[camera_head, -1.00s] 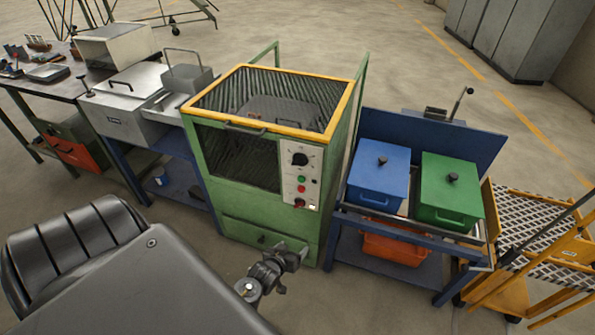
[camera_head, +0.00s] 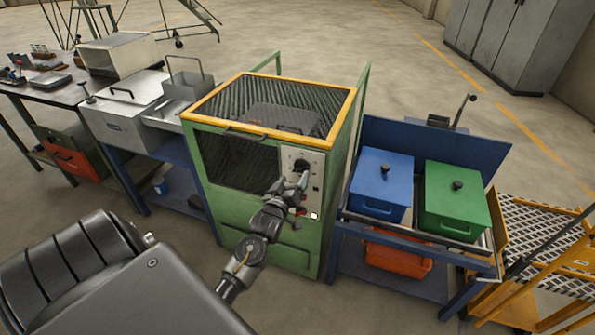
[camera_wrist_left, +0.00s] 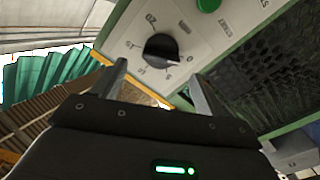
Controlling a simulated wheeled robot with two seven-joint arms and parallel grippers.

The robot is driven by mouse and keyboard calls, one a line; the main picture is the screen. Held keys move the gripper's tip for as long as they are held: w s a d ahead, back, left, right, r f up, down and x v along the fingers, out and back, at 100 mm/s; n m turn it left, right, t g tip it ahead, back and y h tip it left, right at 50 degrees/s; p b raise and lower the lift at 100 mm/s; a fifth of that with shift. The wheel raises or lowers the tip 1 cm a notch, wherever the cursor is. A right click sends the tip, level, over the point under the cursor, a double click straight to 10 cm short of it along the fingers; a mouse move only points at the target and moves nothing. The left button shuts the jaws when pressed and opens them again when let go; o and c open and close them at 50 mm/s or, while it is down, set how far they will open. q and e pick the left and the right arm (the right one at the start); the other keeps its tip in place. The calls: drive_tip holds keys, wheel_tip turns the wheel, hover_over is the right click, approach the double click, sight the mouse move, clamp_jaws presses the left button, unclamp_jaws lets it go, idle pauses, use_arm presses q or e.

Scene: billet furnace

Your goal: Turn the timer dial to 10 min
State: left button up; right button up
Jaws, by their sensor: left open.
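The timer dial is a round black knob on the pale control panel of the green furnace (camera_head: 235,208). In the left wrist view the dial (camera_wrist_left: 161,48) sits just beyond and between the two fingertips of my left gripper (camera_wrist_left: 160,74), which is open and empty. Printed marks ring the knob, with 20 at upper left and 0 at the right. Its exact setting is hard to read. My right gripper is not in view.
A green button (camera_wrist_left: 208,4) is beside the dial. The furnace has a yellow top frame (camera_head: 262,129). A blue bin (camera_head: 380,182) and a green bin (camera_head: 452,200) stand to the right on a blue stand. A metal box (camera_head: 125,112) stands on the left.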

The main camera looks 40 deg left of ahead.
sight(298, 170)
use_arm(q)
drive_tip(key=shift+x, duration=2.25)
drive_tip(key=c, duration=1)
